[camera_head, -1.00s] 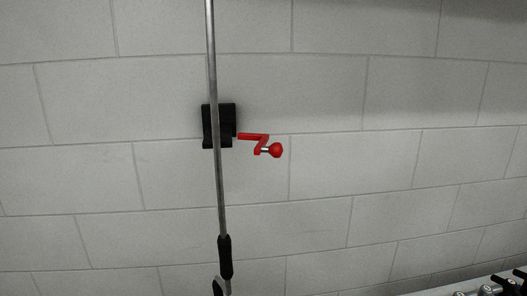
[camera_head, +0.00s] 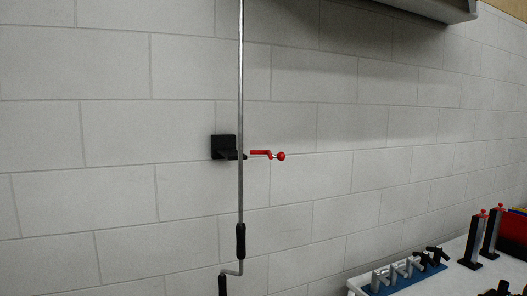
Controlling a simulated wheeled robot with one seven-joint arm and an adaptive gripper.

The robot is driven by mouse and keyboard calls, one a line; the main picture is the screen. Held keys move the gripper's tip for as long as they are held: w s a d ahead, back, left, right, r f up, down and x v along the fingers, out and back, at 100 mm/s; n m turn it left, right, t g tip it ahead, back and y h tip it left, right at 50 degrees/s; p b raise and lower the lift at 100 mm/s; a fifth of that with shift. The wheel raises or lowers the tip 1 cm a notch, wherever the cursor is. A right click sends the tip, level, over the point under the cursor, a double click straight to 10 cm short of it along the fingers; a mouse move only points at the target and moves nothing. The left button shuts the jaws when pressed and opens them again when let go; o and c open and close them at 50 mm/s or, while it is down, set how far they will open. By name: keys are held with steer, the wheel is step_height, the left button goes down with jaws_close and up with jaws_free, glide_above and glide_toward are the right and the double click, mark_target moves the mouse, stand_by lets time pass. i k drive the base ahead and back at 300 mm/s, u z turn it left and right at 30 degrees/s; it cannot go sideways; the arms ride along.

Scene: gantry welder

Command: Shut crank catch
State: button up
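The crank catch is a black block (camera_head: 223,146) on the grey block wall, left of centre, with a short black part reaching right behind or around the rod. Its red lever (camera_head: 260,153) sticks out to the right of the rod and ends in a red knob (camera_head: 281,156). A long thin metal crank rod (camera_head: 240,90) hangs upright across the catch. It has a black sleeve (camera_head: 240,240) and a bent end with a second black grip low down. I cannot tell whether the catch closes around the rod. My gripper is not in view.
A light bench (camera_head: 440,275) stands at the lower right with a blue rack (camera_head: 405,276) of metal clamps, black posts (camera_head: 476,243) with red tops, and a red box (camera_head: 513,240). A grey overhead box (camera_head: 440,8) juts out at the top right. The wall around the catch is clear.

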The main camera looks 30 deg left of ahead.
mark_target(281, 156)
steer(key=i, duration=0.65)
steer(key=u, duration=0.7)
steer(key=i, duration=0.45)
steer(key=u, duration=0.65)
